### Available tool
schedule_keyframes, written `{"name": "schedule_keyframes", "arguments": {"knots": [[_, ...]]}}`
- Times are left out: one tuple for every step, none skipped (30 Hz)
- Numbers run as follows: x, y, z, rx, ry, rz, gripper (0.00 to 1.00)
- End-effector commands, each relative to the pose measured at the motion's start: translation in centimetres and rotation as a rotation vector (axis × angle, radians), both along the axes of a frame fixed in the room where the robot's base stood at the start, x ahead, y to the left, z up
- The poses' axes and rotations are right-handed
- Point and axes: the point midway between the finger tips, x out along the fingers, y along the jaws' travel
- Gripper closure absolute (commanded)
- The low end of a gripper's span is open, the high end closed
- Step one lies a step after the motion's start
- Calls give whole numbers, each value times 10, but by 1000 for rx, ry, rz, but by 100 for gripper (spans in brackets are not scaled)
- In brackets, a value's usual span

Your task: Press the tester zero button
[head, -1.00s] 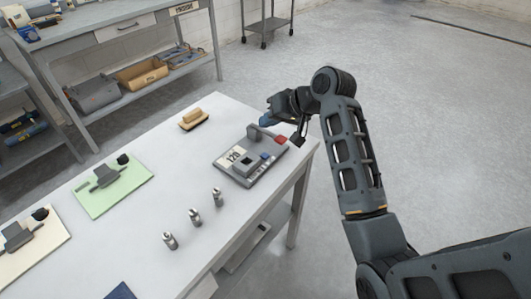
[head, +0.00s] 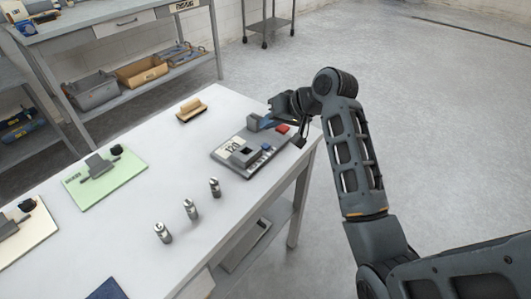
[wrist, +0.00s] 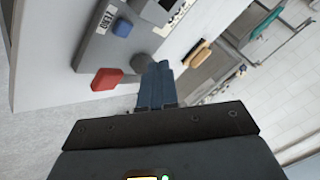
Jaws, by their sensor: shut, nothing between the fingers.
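The tester (head: 222,157) is a flat grey device at the table's right end, with a display reading 120. My gripper (head: 262,122) is shut and empty at the tester's far edge. Its blue fingers (wrist: 157,85) show together near a round grey part; contact cannot be told.
Several small metal cylinders (head: 190,209) stand in front of the tester. A wooden-handled block (head: 190,110) lies at the back. A green mat (head: 106,184) holding a grey device is to the left. A bench with boxes (head: 142,71) stands behind; floor at right is clear.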

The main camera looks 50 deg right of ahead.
Motion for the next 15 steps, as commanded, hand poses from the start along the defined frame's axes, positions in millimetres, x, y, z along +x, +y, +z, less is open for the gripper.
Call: {"name": "schedule_keyframes", "arguments": {"knots": [[0, 0, -13, 0, -1, -1, 100], [0, 0, -16, 0, -1, -1, 100], [0, 0, -20, 0, -1, -1, 100], [0, 0, -22, 0, 0, 0, 100], [0, 0, -25, 1, 1, 0, 100], [0, 0, -29, 2, 2, 1, 100], [0, 0, -32, 2, 2, 1, 100], [0, 0, -35, 2, 2, 1, 100], [0, 0, -37, 1, 2, 0, 100], [0, 0, -39, 0, 1, 1, 100], [0, 0, -40, 0, 1, 1, 100], [0, 0, -41, 0, 1, 1, 100], [0, 0, -41, -1, 0, 1, 100], [0, 0, -41, -1, 0, 1, 100], [0, 0, -41, -1, 0, 1, 100]]}}
